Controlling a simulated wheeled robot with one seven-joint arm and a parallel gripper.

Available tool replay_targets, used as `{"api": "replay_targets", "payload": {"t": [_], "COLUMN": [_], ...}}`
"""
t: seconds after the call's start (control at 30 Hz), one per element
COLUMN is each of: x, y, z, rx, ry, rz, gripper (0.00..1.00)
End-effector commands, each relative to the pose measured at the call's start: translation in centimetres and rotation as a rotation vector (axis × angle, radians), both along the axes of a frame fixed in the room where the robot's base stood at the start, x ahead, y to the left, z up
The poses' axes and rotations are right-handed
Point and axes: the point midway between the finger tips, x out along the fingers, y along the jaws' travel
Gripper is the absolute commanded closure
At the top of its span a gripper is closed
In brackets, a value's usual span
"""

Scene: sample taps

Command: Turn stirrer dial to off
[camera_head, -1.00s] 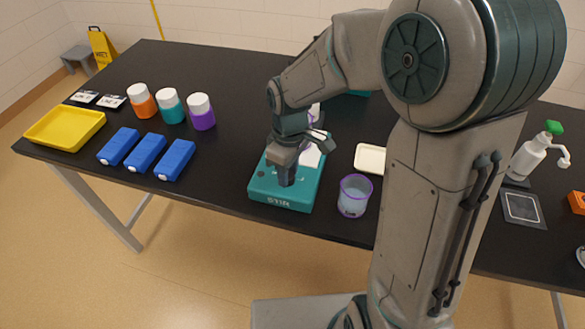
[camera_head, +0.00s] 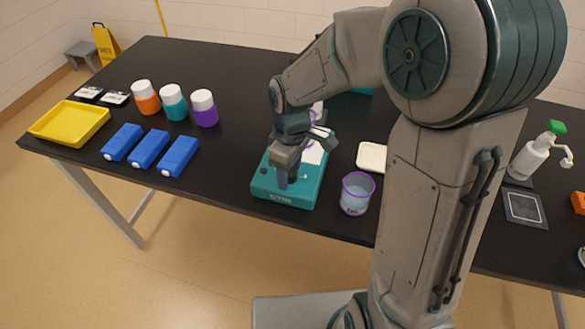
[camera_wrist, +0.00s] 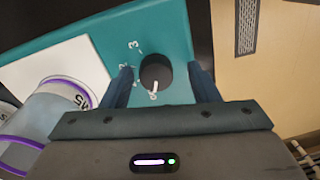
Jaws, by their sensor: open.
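The teal stirrer (camera_head: 280,190), marked STIR, stands near the front edge of the black table. Its black dial (camera_wrist: 155,73) shows in the wrist view, with a white pointer mark toward the bottom, by a label that I cannot read for certain. The numbers 2 and 3 are printed to its left and upper left. My gripper (camera_wrist: 162,85) is open, with one finger on each side of the dial and small gaps showing. In the head view my gripper (camera_head: 283,180) is over the front of the stirrer and largely hides the dial.
A purple-rimmed beaker (camera_head: 356,194) stands right of the stirrer. Another purple-marked vessel (camera_wrist: 50,115) is on the stirrer's white plate (camera_wrist: 60,72). Blue blocks (camera_head: 150,149), capped bottles (camera_head: 174,103) and a yellow tray (camera_head: 70,124) are at the left. Table between them and the stirrer is clear.

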Motion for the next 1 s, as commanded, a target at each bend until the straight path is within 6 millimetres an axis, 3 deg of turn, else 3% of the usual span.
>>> {"api": "replay_targets", "payload": {"t": [0.23,0.7,1.0], "x": [0.3,0.4,0.4], "y": [-0.2,-0.2,-0.3], "z": [2.0,11.8,13.8], "rx": [0.001,0.0,0.0], "ry": [-0.008,-0.004,0.0], "rz": [-0.005,0.003,0.004], "gripper": [0.45,0.45,0.45]}}
